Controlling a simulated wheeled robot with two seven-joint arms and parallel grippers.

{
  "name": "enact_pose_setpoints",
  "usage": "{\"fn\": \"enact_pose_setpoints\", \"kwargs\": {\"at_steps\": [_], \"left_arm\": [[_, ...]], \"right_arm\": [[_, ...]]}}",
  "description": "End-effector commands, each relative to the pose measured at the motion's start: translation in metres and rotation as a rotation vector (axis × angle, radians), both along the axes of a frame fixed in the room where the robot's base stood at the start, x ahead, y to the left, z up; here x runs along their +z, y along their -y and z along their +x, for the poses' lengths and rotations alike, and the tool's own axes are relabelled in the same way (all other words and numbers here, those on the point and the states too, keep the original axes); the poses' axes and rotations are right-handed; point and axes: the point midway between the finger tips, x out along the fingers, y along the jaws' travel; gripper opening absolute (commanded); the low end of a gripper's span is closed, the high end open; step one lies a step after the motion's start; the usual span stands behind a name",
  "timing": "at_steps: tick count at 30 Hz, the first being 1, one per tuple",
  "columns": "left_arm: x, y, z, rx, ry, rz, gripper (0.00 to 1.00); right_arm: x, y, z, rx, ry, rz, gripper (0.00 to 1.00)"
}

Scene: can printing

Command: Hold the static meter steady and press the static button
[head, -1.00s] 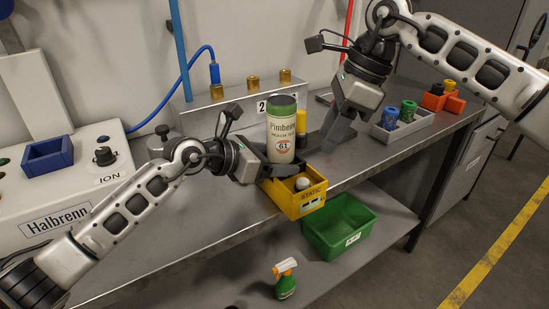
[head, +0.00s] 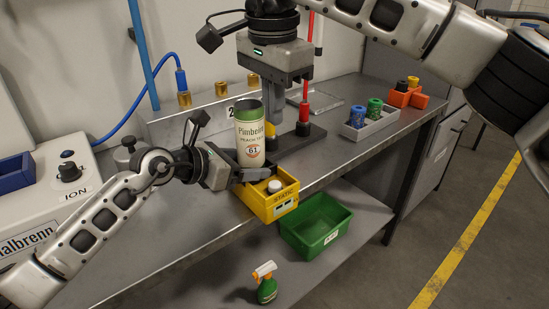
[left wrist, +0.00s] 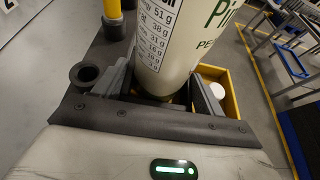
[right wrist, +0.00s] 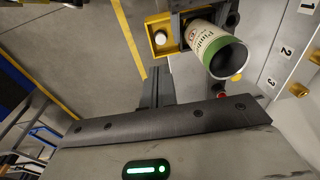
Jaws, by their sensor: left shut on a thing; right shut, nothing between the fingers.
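The yellow static meter (head: 262,203), marked STATIC, sits at the bench's front edge. Its round white button (head: 274,186) faces up and also shows in the right wrist view (right wrist: 160,38). A cream and green printed can (head: 250,140) stands upright just behind the button. My left gripper (head: 252,172) is shut around the can's lower part; the left wrist view shows the can (left wrist: 170,50) between its fingers. One finger hides part of the meter. My right gripper (head: 271,122) is shut and empty, pointing down behind and right of the can, above the bench.
A dark base (head: 298,138) with a red post (head: 304,114) stands close behind the can. A grey tray (head: 380,125) holds blue and green cylinders. A green bin (head: 315,222) and spray bottle (head: 266,290) are on the lower shelf.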

Motion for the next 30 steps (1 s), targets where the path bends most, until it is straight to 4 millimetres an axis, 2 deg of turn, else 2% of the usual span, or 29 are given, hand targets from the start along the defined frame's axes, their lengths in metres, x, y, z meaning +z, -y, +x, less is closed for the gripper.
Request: {"fn": "enact_pose_setpoints", "kwargs": {"at_steps": [5,18,24,30], "left_arm": [[0.000,0.000,0.000,0.000,-0.001,-0.002,0.35],[0.000,0.000,0.000,0.000,-0.001,-0.002,0.35],[0.000,0.000,0.000,0.000,-0.001,-0.002,0.35],[0.000,0.000,0.000,0.000,-0.001,-0.002,0.35]], "right_arm": [[-0.022,0.001,0.002,0.000,-0.004,-0.001,0.00],[-0.111,0.002,0.011,-0.002,-0.004,0.001,0.00],[-0.133,0.003,0.013,-0.002,-0.001,0.000,0.00],[-0.138,0.003,0.014,-0.002,-0.001,0.001,0.00]]}}
